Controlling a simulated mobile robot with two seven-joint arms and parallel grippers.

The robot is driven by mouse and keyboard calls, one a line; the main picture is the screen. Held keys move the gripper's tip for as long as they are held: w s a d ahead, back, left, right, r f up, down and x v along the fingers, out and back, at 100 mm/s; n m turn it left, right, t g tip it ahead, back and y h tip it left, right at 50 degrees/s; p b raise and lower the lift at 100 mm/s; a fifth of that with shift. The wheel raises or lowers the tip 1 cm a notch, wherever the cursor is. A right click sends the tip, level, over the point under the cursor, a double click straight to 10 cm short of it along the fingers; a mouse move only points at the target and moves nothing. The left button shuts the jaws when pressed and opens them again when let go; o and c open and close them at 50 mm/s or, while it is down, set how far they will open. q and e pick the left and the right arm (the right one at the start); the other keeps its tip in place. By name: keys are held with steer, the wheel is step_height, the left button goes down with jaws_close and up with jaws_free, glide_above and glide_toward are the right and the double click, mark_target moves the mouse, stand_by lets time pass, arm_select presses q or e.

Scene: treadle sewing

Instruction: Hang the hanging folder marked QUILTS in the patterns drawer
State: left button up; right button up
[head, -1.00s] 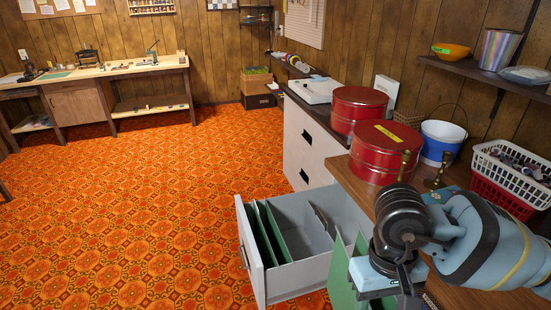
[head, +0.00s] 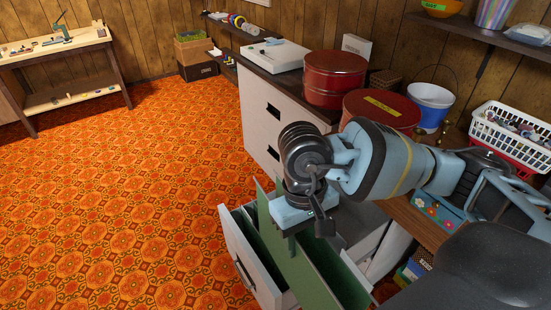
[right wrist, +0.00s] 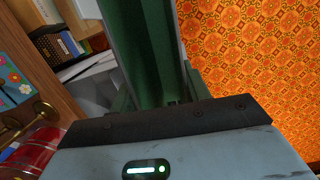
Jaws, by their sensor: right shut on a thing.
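My right gripper (head: 292,240) is shut on the top edge of a green hanging folder (head: 322,275), which hangs over the open patterns drawer (head: 243,262). In the right wrist view the folder (right wrist: 150,55) stretches away from the gripper's dark edge. No QUILTS marking can be read. Other green folders (head: 266,240) stand in the drawer, close behind its white front panel. The held folder and the gripper hide much of the drawer's inside, so I cannot tell whether the folder touches its rails. My left gripper is not in view.
The white cabinet (head: 262,125) carries a red tin (head: 334,78). A second red tin (head: 382,108), a blue and white bucket (head: 428,104) and a white basket (head: 512,132) stand farther right. Orange patterned floor (head: 120,200) lies clear left of the drawer.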

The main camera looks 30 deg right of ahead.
steer(key=w+d+f+m+t, duration=0.1)
steer(key=w+d+m, duration=0.2)
steer(key=w+m, duration=0.3)
steer(key=w+d+f+m+t, duration=0.1)
steer(key=w+d+m, duration=0.3)
steer(key=m, duration=1.3)
steer(key=w+d+f+m+t, duration=0.1)
steer(key=w+d+m, duration=0.3)
steer(key=w+m, duration=0.5)
steer(key=f+m, duration=0.1)
steer(key=m, duration=0.2)
steer(key=shift+w+d+t, duration=0.15)
steer(key=shift+w+t, duration=0.15)
